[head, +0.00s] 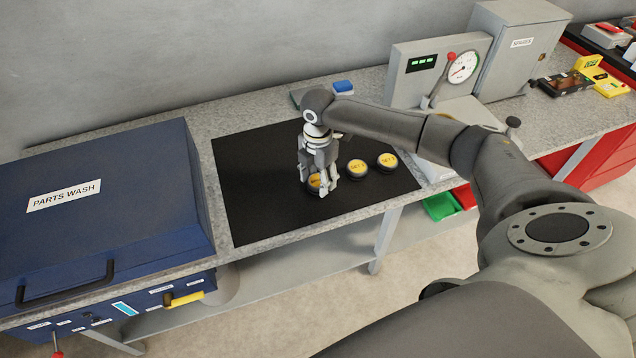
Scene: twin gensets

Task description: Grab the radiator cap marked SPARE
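Three round dark caps with yellow tops are on the black mat (255,195). The left cap (315,182) is partly hidden by my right gripper, and its label cannot be read. The middle cap (356,167) and the right cap (386,160) stand in the clear, with dark lettering too small to read surely. My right gripper (320,188) points down at the left cap, with its fingers around it. Whether the fingers press on the cap or stand apart from it cannot be told. My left gripper is not in view.
A blue parts wash box (110,225) stands left of the mat. A grey gauge unit (425,70) and a grey cabinet (520,50) stand at the back right. A small blue-topped item (343,88) lies behind the mat. The mat's left part is clear.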

